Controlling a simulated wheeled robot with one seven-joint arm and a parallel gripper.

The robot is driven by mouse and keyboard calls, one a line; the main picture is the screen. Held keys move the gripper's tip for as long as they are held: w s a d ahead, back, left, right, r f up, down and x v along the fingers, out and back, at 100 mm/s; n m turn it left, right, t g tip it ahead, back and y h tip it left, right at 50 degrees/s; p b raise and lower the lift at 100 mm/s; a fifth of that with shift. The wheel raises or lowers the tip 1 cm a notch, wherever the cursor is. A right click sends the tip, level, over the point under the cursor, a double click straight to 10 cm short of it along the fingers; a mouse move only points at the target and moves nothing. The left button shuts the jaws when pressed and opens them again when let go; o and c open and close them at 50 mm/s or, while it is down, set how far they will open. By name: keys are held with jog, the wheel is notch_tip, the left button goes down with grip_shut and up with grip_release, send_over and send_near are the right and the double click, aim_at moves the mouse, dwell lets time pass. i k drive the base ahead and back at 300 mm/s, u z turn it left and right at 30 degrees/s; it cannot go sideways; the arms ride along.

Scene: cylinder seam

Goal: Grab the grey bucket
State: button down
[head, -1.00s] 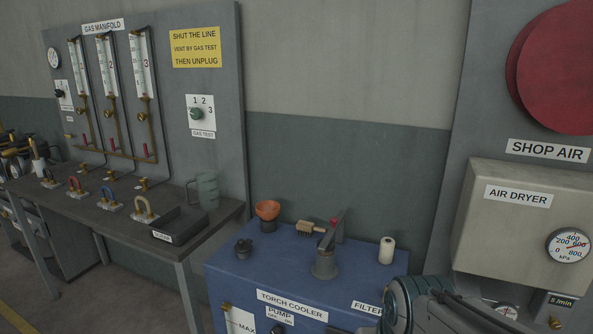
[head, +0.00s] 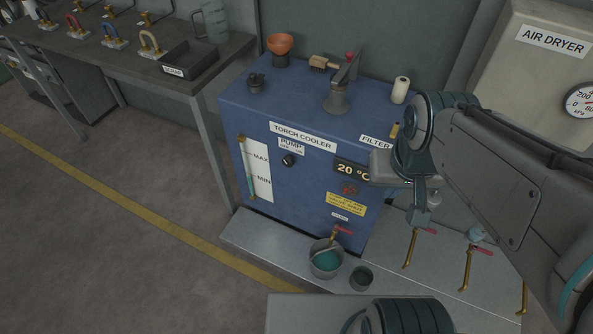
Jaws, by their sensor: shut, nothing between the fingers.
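The grey bucket (head: 326,262) stands upright on a low grey ledge at the foot of the blue torch cooler. It holds teal liquid and sits right under a brass drain tap with a red handle (head: 342,231). My gripper (head: 421,220) points down at the right, in front of the cooler's right side. It is shut and empty, above and to the right of the bucket and apart from it. The fingers are small and dark in this view.
The blue torch cooler (head: 300,170) rises behind. Several brass pipes with red handles (head: 466,268) stand to the right. The floor (head: 130,220) at the left is clear.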

aim_at(325, 261)
jog(key=k, duration=1)
jog(key=z, duration=0.2)
jog(key=i, duration=0.6)
jog(key=u, duration=0.4)
jog(key=k, duration=1.25)
jog(key=u, duration=0.5)
jog(key=i, duration=0.55)
jog(key=u, duration=0.55)
jog(key=i, duration=0.95)
jog(key=z, duration=0.85)
jog(key=i, duration=0.75)
jog(key=z, duration=0.65)
